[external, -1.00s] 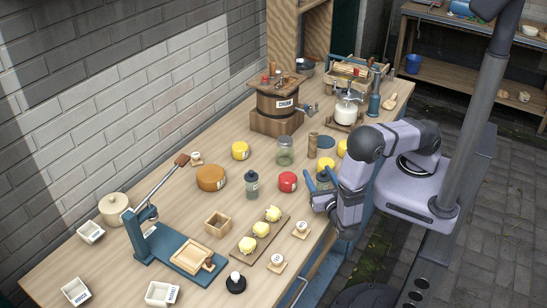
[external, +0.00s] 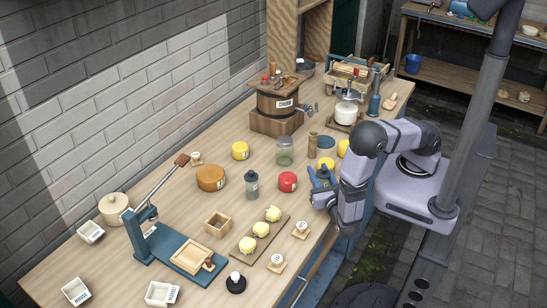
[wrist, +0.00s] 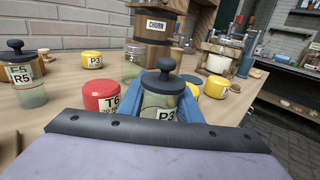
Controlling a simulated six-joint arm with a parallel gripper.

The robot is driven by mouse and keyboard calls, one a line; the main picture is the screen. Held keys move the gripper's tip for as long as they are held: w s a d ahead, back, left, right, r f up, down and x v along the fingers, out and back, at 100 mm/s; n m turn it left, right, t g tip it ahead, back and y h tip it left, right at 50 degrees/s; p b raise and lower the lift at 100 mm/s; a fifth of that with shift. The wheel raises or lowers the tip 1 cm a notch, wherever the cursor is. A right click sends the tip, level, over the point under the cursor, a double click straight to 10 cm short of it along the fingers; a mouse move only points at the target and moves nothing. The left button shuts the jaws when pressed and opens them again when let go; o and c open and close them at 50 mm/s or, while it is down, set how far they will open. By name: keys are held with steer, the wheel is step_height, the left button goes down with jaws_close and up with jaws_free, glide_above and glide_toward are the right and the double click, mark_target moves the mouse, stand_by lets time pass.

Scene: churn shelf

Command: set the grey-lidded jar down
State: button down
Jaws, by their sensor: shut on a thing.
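A jar with a dark grey knobbed lid (wrist: 163,84) and a label reading about P3 stands upright between the blue fingers of my gripper (wrist: 165,112) in the wrist view. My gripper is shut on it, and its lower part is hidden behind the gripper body. In the external view my gripper (external: 322,180) is over the table's right edge area, with the jar mostly hidden by the fingers. I cannot tell whether its base touches the table. A similar grey-lidded jar labelled R5 (wrist: 22,75) stands apart to the left, also in the external view (external: 251,186).
A red tin (external: 287,182) stands close left of my gripper. The churn (external: 278,105) is farther back. A board with yellow pats (external: 260,236) lies in front.

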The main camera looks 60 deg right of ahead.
step_height(320, 180, up, 9)
steer(key=shift+f+b, duration=0.15)
steer(key=shift+b, duration=0.25)
stand_by(0.6)
steer(key=shift+f, duration=2.95)
steer(key=shift+f+p, duration=0.1)
steer(key=shift+p, duration=0.2)
steer(key=shift+f+p, duration=0.45)
steer(key=shift+f, duration=1.3)
steer(key=shift+f, duration=0.1)
steer(key=shift+f, duration=0.15)
steer(key=c, duration=1.3)
jaws_free()
